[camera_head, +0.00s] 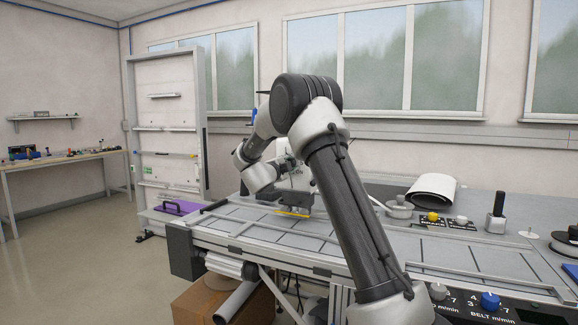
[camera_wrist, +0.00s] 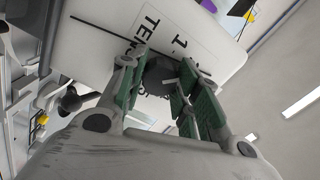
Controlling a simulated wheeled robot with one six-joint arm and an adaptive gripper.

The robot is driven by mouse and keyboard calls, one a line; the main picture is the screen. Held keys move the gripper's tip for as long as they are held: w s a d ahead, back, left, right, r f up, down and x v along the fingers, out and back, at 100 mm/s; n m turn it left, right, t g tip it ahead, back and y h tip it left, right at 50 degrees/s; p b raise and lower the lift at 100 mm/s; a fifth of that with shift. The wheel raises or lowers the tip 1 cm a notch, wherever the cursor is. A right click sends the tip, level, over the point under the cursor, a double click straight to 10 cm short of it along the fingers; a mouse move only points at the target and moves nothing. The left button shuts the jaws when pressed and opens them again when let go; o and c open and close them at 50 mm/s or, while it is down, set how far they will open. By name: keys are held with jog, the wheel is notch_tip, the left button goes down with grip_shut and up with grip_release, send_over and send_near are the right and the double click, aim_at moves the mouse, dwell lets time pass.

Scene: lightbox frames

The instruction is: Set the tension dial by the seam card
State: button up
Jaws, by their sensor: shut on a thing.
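In the wrist view, a dark round dial (camera_wrist: 160,74) sits on a white panel (camera_wrist: 110,30) printed with a "1" and large letters beginning "TEN"; the rest of the word is covered. My gripper (camera_wrist: 164,68) has its green-padded fingers on both sides of the dial and is shut on it. The dial's pointer and most of its scale are hidden. In the head view my gripper (camera_head: 294,200) is small, low over the workbench (camera_head: 240,232), and my arm hides much around it. I cannot pick out the seam card for certain.
A blue knob (camera_head: 490,300) marked "BELT m/min" is at the bench's front right. A yellow knob (camera_head: 433,217), a white roll (camera_head: 433,189) and a dark-handled tool (camera_head: 497,212) stand behind it. A purple handled item (camera_head: 177,208) is left of the bench. Floor at left is clear.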

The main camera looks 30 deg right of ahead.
jog(key=shift+f, duration=0.1)
jog(key=o, duration=1.1)
jog(key=shift+c, duration=0.2)
jog(key=v, duration=1.2)
